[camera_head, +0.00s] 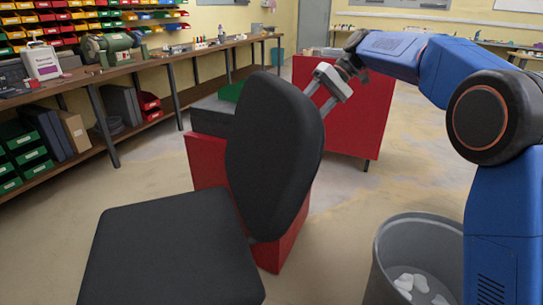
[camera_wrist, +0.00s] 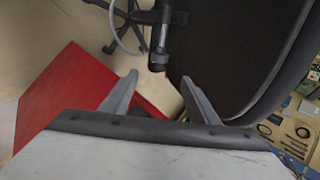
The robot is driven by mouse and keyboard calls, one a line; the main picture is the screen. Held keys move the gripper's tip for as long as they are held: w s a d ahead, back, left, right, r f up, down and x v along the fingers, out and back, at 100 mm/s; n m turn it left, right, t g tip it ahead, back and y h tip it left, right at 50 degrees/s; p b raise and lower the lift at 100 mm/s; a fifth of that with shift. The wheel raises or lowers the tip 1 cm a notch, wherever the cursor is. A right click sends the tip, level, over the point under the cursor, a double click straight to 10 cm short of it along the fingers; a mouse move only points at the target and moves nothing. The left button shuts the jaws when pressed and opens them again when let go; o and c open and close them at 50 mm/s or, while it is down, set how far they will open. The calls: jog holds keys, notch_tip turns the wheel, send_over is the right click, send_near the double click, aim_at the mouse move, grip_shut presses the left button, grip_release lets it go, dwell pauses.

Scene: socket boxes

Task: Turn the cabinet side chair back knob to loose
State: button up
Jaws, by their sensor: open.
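The black chair shows its backrest (camera_head: 272,150) and seat (camera_head: 165,255) in the head view. My gripper (camera_head: 318,103) is behind the backrest's upper right edge; the backrest may hide part of its fingertips. In the wrist view, my gripper (camera_wrist: 158,86) is open, with nothing between its fingers. The backrest (camera_wrist: 235,45) fills the right side there. A dark upright part with a blunt end (camera_wrist: 160,55) lies beyond the fingertips, apart from them. It may be the back knob or its bracket; I cannot tell. The knob's setting is not readable. The chair's legs (camera_wrist: 118,14) show at the top.
A red cabinet (camera_head: 205,162) stands close behind the chair. Another red cabinet (camera_head: 365,125) stands farther back. A grey bin (camera_head: 385,255) with white scraps is at the lower right. A workbench (camera_head: 150,68) runs along the left wall. Some floor is clear between bin and chair.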

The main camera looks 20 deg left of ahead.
jog(key=x, duration=1.6)
jog(key=shift+s+a+f, duration=0.1)
jog(key=shift+a+f, duration=0.05)
jog(key=c, duration=1)
jog(key=shift+c, duration=0.2)
jog(key=g+y, duration=0.2)
jog(key=shift+f+y, duration=0.3)
jog(key=shift+y, duration=0.1)
jog(key=shift+w+d+f+g+y, duration=0.1)
jog(key=shift+g+y, duration=0.4)
jog(key=shift+y, duration=0.05)
jog(key=shift+w+d+g+y, duration=0.1)
jog(key=shift+g+y, duration=0.4)
jog(key=shift+y, duration=0.05)
